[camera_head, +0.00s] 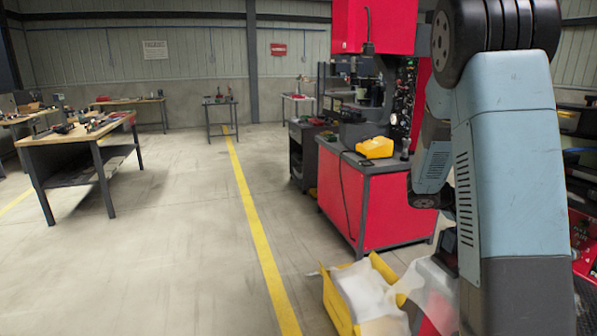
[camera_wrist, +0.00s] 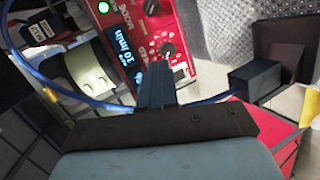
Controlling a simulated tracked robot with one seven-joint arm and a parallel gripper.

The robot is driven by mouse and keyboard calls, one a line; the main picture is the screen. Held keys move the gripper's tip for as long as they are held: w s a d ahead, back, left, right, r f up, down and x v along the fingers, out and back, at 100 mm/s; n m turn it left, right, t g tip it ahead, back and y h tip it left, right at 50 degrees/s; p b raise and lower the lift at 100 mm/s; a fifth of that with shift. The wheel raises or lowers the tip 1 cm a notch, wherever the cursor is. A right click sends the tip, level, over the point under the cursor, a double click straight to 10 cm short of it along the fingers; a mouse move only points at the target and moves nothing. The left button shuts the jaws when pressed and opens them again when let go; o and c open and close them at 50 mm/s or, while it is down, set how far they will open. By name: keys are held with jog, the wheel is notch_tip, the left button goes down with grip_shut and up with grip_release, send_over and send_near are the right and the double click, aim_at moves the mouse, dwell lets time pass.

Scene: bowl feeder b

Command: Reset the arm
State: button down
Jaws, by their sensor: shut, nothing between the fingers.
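My gripper (camera_wrist: 157,84) shows in the wrist view with its dark fingers together and nothing held. The fingers point at a red control panel (camera_wrist: 140,20) with a round knob, a green-lit button and a lit display reading "10 /min". The fingertips overlap the panel's lower part in the picture, close to the knob; I cannot tell whether they touch it. In the head view my blue-grey arm fills the right side and the gripper is not visible.
A blue cable (camera_wrist: 60,90) runs beside the fingers to a dark box (camera_wrist: 254,80). In the head view a red machine cabinet (camera_head: 370,205) stands left of my arm, with a yellow bin (camera_head: 338,308) on the floor. Open floor and a workbench (camera_head: 75,135) lie left.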

jog(key=s+a+r+t+y, duration=0.1)
jog(key=s+a+r+y, duration=0.3)
jog(key=s+a, duration=0.5)
jog(key=s+a+r+t+y, duration=0.2)
jog(key=s+a+r+y, duration=0.2)
jog(key=s+a, duration=0.5)
jog(key=s+a+r+t+y, duration=0.1)
jog(key=s+a+r+y, duration=0.3)
jog(key=s+a, duration=0.5)
jog(key=shift+s+a+r+y, duration=0.2)
jog(key=shift+s+r+y, duration=0.1)
jog(key=shift+s+y, duration=0.4)
